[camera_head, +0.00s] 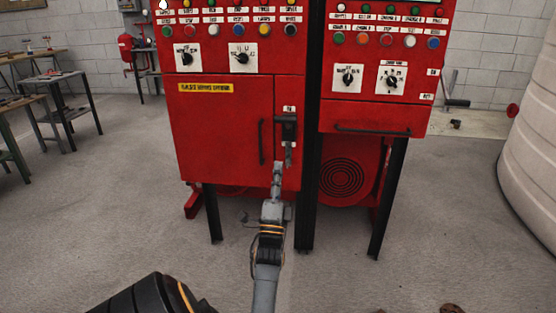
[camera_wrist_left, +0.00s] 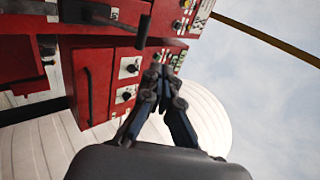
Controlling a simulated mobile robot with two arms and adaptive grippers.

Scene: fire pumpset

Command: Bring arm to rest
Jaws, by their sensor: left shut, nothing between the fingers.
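My left gripper (camera_head: 278,172) is in the middle of the head view, in front of the red control cabinet (camera_head: 220,130). Its fingers are together and hold nothing. They appear just below the black handle switch (camera_head: 287,128) at the cabinet's right edge; whether they touch it I cannot tell. In the left wrist view, the left gripper (camera_wrist_left: 157,72) shows its fingers closed, with a red panel (camera_wrist_left: 105,75) and its knobs behind. My right gripper is not in view.
A second red cabinet (camera_head: 378,105) with buttons and knobs stands to the right, above a red round grille (camera_head: 342,178). A large whitish ribbed tank (camera_head: 535,150) is at far right. Small tables (camera_head: 60,82) stand at left. Open grey floor (camera_head: 110,215) lies in front.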

